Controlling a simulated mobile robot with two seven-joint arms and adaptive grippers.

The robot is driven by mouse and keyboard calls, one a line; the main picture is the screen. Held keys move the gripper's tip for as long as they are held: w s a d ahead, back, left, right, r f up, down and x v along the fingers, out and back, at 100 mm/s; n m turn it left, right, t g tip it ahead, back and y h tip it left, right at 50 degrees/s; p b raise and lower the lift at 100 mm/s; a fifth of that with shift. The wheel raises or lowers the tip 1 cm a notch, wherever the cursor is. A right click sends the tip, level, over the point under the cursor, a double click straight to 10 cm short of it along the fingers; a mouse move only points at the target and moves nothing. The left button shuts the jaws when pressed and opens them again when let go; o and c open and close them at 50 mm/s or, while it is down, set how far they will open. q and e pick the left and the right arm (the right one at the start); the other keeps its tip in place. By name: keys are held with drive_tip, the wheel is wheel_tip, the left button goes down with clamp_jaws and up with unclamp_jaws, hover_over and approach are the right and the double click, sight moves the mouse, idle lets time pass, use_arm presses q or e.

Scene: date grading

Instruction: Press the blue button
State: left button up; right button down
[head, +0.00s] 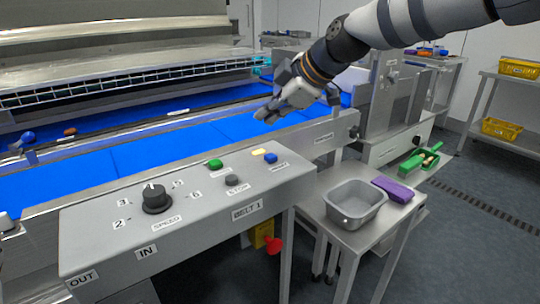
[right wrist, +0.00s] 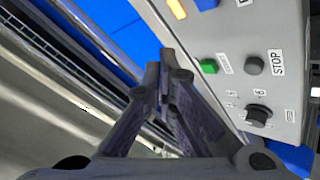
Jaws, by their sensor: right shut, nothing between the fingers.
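The blue button (head: 270,158) is a small raised button near the far right corner of the grey control panel (head: 110,237). In the right wrist view part of the blue button (right wrist: 207,3) shows at the top edge. My right gripper (head: 267,114) hangs from the arm at upper right, over the blue belt beyond the panel. Its fingers are shut and empty, and apart from the blue button. In the right wrist view its fingertips (right wrist: 164,68) point towards the panel's edge. My left gripper is not in view.
Close to the blue button sit a yellow-orange light (head: 258,151), a green button (head: 215,163) and a dark stop button (head: 232,180). A black speed knob (head: 156,197) stands further left. A grey bin (head: 357,221) and purple block (head: 392,189) are on a side table.

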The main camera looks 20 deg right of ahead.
hover_over(269, 157)
wheel_tip(269, 157, down, 4)
drive_tip(key=shift+f+b, duration=0.2)
drive_tip(key=shift+b, duration=0.1)
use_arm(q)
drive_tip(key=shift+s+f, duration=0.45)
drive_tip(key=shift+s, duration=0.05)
use_arm(e)
drive_tip(key=shift+f, duration=0.85)
drive_tip(key=shift+f, duration=0.15)
drive_tip(key=shift+f, duration=0.3)
drive_tip(key=shift+f, duration=0.5)
idle(0.6)
drive_tip(key=shift+r, duration=0.1)
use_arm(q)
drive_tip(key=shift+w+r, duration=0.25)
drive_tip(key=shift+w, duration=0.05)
use_arm(e)
drive_tip(key=shift+r, duration=0.85)
